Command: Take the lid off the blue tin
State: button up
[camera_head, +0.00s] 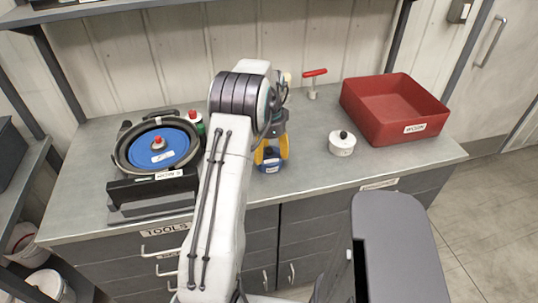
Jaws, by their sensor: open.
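The blue tin (270,165) stands on the grey bench near the middle, with a small white label on its front. My gripper (271,153) is above and around its top, with one yellow finger on each side. The fingers are open. The lid is mostly hidden between the fingers, and a dark part shows there. I cannot tell whether the fingers touch it.
A white tin (342,146) with a black knob stands to the right. A red tray (395,108) is at the back right, beside a red-handled tool (313,80). A blue disc (160,147) sits in a black round housing (127,158) at left. Bare bench lies at front right.

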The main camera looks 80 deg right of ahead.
jog(key=shift+c, duration=0.3)
grip_shut()
dwell(0.4)
